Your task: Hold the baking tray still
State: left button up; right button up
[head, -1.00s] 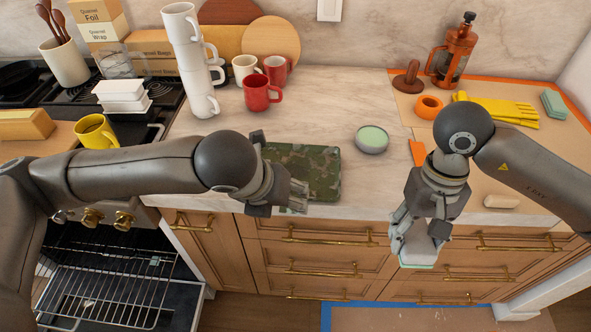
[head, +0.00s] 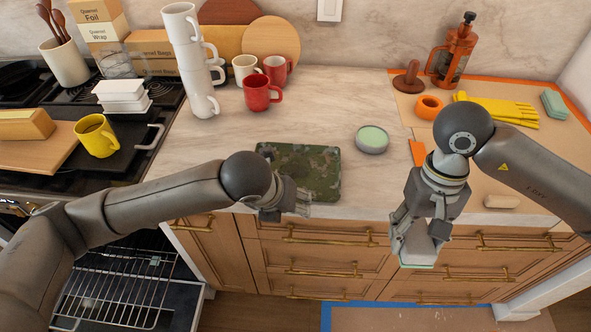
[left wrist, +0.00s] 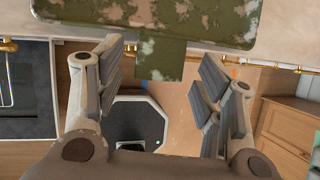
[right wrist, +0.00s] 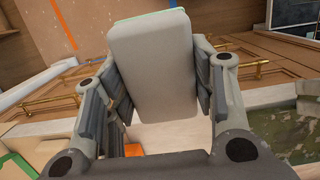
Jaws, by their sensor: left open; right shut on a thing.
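The baking tray (head: 312,172), mottled green and brown, lies flat on the counter near its front edge. My left gripper (head: 297,203) is open at the tray's front edge. In the left wrist view the tray (left wrist: 185,18) lies beyond the parted fingers, and a mottled tab (left wrist: 160,62) at its near edge shows in the gap between them. I cannot tell whether the fingers touch it. My right gripper (head: 412,236) is shut on a pale block with a green face, like a sponge (right wrist: 152,55), held in front of the drawers, away from the tray.
A round tin with a pale green top (head: 371,138) stands right of the tray. Red mugs (head: 258,97) and a tall stack of white mugs (head: 197,75) stand behind. An open oven with a rack (head: 120,290) is at lower left.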

pick_arm(q)
jog(key=shift+w+d+f, duration=0.15)
jog(key=shift+w+f, duration=0.15)
jog(key=shift+f, duration=0.35)
jog(key=c, duration=0.6)
jog(key=shift+o, duration=0.5)
jog(key=c, duration=0.4)
pick_arm(e)
jog(key=shift+t, duration=0.6)
jog(key=w+a, duration=0.3)
jog(key=w, duration=0.1)
jog(key=w+a, duration=0.8)
jog(key=shift+w+f, duration=0.25)
jog(key=shift+w, duration=0.1)
pick_arm(q)
jog(key=shift+c, duration=0.2)
pick_arm(e)
jog(key=shift+t+y, duration=0.3)
jog(key=shift+t, duration=0.5)
jog(key=w+a, duration=0.3)
jog(key=a, duration=0.1)
jog(key=w+a, duration=0.2)
jog(key=a, duration=0.1)
jog(key=w+a, duration=0.3)
jog(key=a, duration=0.1)
jog(key=shift+w+a+r, duration=0.15)
jog(key=shift+w+a, duration=0.15)
jog(key=shift+a, duration=0.05)
